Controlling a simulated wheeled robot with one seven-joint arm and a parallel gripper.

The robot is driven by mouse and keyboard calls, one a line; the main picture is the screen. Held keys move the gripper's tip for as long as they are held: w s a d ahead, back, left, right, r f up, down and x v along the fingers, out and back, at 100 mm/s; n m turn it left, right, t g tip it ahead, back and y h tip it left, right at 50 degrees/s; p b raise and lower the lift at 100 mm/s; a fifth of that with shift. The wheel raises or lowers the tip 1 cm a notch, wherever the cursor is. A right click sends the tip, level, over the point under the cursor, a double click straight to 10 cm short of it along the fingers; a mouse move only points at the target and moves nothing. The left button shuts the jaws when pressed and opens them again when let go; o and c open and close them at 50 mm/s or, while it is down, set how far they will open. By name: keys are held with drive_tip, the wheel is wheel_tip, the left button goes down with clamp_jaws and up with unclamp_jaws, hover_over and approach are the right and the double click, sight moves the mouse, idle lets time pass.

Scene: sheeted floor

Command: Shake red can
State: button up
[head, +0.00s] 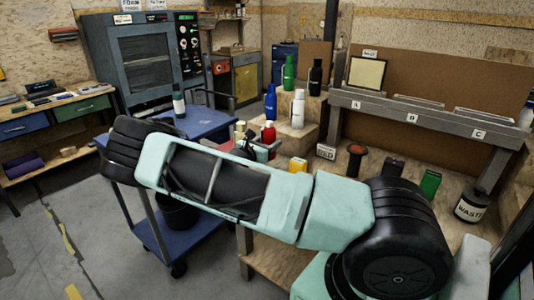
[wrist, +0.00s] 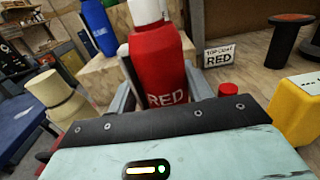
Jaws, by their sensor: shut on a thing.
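The red can (wrist: 158,52), labelled RED with a white top, stands between the fingers of my gripper (wrist: 160,75) in the wrist view. My gripper is shut on it, and the can looks close to upright. The lower part of the can is hidden behind my gripper's body. In the head view the red can (head: 269,134) shows beyond my forearm, in front of the wooden steps. My arm hides much of the gripper there, and I cannot tell how high the can is above the bench.
Blue (head: 270,103), white (head: 298,110), green (head: 288,73) and black (head: 314,77) cans stand on wooden steps behind. A RED sign (wrist: 222,55), a small red cap (wrist: 228,90) and a yellow object (wrist: 300,108) are to the right. A blue cart (head: 208,121) stands left.

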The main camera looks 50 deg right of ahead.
wheel_tip(320, 180, up, 8)
drive_tip(key=p, duration=0.6)
drive_tip(key=shift+r+p, duration=0.15)
drive_tip(key=shift+p, duration=0.25)
